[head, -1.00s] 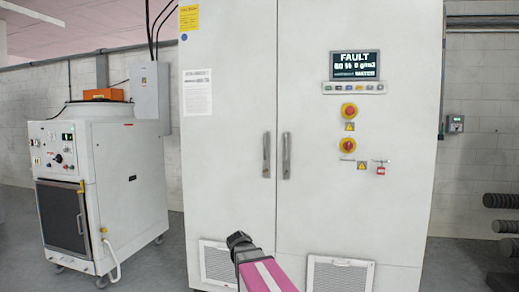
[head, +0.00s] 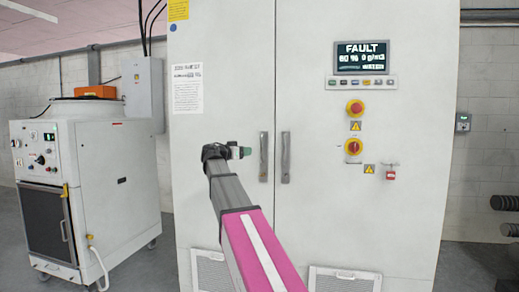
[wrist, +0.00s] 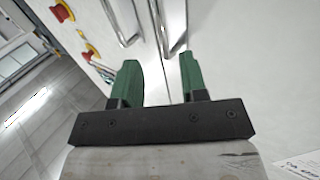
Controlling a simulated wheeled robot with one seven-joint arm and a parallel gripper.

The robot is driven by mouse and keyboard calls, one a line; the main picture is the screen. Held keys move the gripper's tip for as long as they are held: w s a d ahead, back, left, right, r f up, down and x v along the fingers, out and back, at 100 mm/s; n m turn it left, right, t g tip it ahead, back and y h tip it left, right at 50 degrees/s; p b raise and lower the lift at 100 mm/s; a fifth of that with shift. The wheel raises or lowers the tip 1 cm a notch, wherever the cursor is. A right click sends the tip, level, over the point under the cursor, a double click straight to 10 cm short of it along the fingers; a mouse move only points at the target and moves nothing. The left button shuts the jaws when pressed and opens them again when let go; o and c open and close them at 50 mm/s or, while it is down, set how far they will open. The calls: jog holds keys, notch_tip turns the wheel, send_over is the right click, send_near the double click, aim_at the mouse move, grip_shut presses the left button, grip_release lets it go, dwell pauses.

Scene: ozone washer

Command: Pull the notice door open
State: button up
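The notice door is the left door (head: 215,110) of the tall white cabinet, with a printed notice (head: 187,87) on it. Its vertical metal handle (head: 264,157) is at its right edge, beside the seam. My gripper (head: 246,152) is in front of this door, just left of the handle in the head view. In the wrist view, its green fingers (wrist: 160,72) are apart with nothing between them. The notice door's handle (wrist: 172,28) shows beyond the fingertips, with no contact visible. The notice's corner (wrist: 302,165) shows at lower right.
The right door (head: 370,220) has its own handle (head: 285,157), a FAULT display (head: 361,58) and red-yellow switches (head: 355,108). A wheeled white machine (head: 85,185) stands at left. Dark rolls (head: 504,202) are at far right. Open grey floor lies between machine and cabinet.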

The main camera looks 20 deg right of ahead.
aim_at(262, 148)
jog(key=x, duration=1)
jog(key=shift+w+d+r, duration=0.2)
jog(key=shift+d+r, duration=0.05)
jog(key=shift+d, duration=0.1)
grip_shut()
